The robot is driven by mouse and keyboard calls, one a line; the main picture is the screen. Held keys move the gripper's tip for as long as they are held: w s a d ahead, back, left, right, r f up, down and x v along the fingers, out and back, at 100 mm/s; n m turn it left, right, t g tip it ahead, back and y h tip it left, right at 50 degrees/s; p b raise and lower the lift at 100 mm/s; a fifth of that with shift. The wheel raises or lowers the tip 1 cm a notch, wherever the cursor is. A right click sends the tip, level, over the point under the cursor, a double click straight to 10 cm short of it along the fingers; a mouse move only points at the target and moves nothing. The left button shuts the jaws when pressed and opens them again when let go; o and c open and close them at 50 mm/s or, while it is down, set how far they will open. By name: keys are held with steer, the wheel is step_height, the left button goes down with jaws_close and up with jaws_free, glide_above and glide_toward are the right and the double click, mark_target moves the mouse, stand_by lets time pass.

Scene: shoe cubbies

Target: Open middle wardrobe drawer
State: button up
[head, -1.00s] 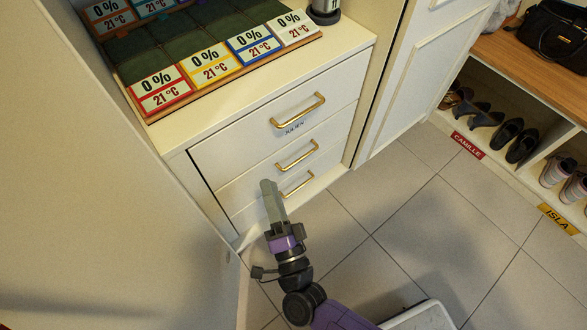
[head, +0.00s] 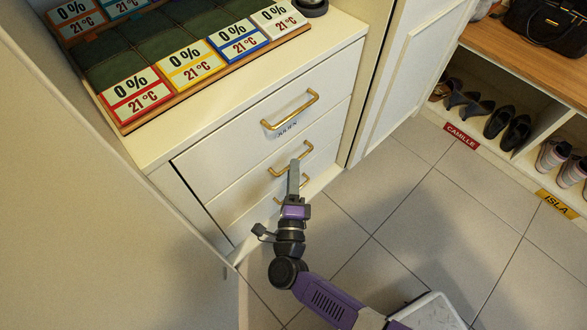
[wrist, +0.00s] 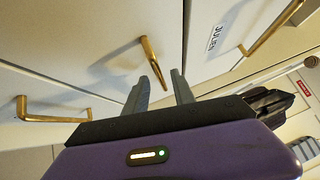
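The white drawer unit has three stacked drawers with brass handles. The middle drawer is closed, and its handle (head: 308,150) is partly behind my gripper (head: 294,166) in the head view. In the wrist view my gripper (wrist: 160,76) is open, with its two fingers apart and empty. The middle handle (wrist: 149,50) is just ahead of the fingertips, nearer the left finger. I cannot tell whether they touch. The top drawer handle (head: 290,110) has the label JULIEN (head: 288,131) below it. The bottom handle (wrist: 50,115) shows at the left of the wrist view.
A board of cards and dark green squares (head: 200,66) lies on the unit's top. A large pale panel (head: 90,200) stands at the left. A shoe bench (head: 520,60) with labelled cubbies is at the right. Tiled floor (head: 440,220) is clear between.

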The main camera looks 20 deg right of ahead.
steer(key=shift+w+d+r, duration=0.15)
steer(key=shift+w+d, duration=0.1)
steer(key=shift+w, duration=0.3)
jaws_close()
stand_by(1.1)
